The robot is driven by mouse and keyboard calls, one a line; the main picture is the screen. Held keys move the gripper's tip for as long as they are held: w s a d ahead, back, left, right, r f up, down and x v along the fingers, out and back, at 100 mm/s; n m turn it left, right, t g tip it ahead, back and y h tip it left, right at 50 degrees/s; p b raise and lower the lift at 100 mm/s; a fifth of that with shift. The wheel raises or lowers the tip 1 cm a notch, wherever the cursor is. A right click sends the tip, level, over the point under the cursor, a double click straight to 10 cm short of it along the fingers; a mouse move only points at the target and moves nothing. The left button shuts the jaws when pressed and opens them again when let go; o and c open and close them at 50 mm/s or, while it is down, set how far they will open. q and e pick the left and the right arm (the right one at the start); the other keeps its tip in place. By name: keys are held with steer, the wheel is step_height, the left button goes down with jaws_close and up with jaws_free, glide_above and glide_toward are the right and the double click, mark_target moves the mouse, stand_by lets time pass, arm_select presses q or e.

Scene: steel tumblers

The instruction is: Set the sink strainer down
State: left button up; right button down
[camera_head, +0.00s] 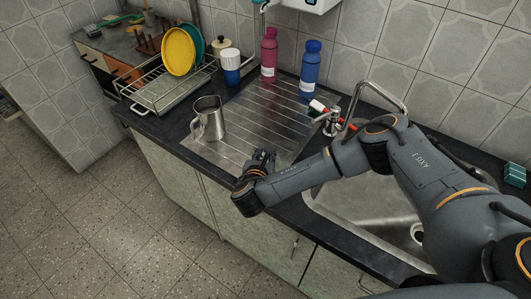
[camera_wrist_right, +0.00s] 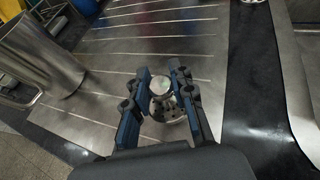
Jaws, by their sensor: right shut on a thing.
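My right gripper (camera_head: 262,157) is low over the front part of the ribbed steel drainboard (camera_head: 245,118). In the right wrist view, my right gripper (camera_wrist_right: 162,76) is shut on the sink strainer (camera_wrist_right: 172,112), a small round metal piece with holes and a knob. The strainer is between the fingers, at or just above the drainboard; I cannot tell whether it touches. In the head view the strainer is hidden by the gripper. My left gripper is not in view.
A steel pitcher (camera_head: 209,118) stands left of my right gripper. A pink bottle (camera_head: 269,54) and a blue bottle (camera_head: 310,69) stand at the back. A dish rack (camera_head: 165,88) is at the left, the sink basin (camera_head: 370,205) at the right. The middle of the drainboard is clear.

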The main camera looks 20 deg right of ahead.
steer(key=shift+f, duration=0.15)
steer(key=c, duration=1.1)
jaws_free()
steer(key=shift+s+a+r, duration=0.1)
steer(key=shift+r, duration=0.1)
steer(key=v, duration=1.1)
steer(key=shift+s+a+r, duration=0.15)
steer(key=shift+s+r, duration=0.05)
steer(key=shift+s, duration=0.1)
steer(key=shift+a, duration=0.1)
